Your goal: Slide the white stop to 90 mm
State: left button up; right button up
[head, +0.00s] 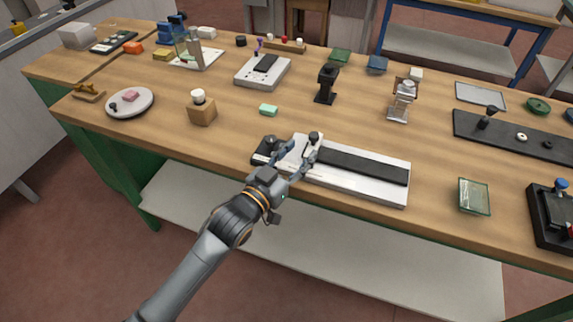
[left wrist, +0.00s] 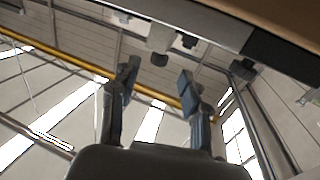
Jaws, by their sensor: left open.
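A long glass edger (head: 372,186) with a white body and a dark strip lies along the front of the bench. At its left end are a white stop plate (head: 296,143), a black knob (head: 314,137) and a dark end block (head: 266,149). My left gripper (head: 299,153) is open at the edger's front edge, its fingers pointing toward the stop. I cannot tell whether they touch it. In the left wrist view the two fingers (left wrist: 158,88) stand apart with nothing between them, and dark knobs (left wrist: 160,38) show beyond. No scale is readable. My right gripper is out of view.
A wooden block with a white knob (head: 202,110) and a green piece (head: 268,110) stand behind and left of the edger. A stack of glass (head: 474,196) lies to its right. The wooden bench (head: 225,143) is clear just left of the edger.

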pick_arm(q)
jog(key=v, duration=0.5)
dwell(0.4)
jog(key=s+a+f+n+g+y, duration=0.35)
jog(key=s+a+f+y, duration=0.35)
jog(key=f, duration=0.3)
jog(key=s+a+f+n+g+y, duration=0.1)
jog(key=s+a+f+g, duration=0.3)
jog(key=s, duration=0.5)
jog(key=s+a+f+g+y, duration=0.1)
jog(key=s+a+g+y, duration=0.1)
jog(key=s+a+g, duration=0.4)
jog(key=s+f, duration=0.2)
jog(key=f, duration=1.2)
jog(key=s+f, duration=0.2)
jog(key=f, duration=1.1)
jog(key=s+a+f, duration=0.2)
jog(key=s+f, duration=0.5)
jog(key=s, duration=0.1)
jog(key=s+a+f, duration=0.1)
jog(key=s+f, duration=0.7)
jog(key=shift+s+a+f, duration=0.2)
jog(key=shift+a, duration=0.2)
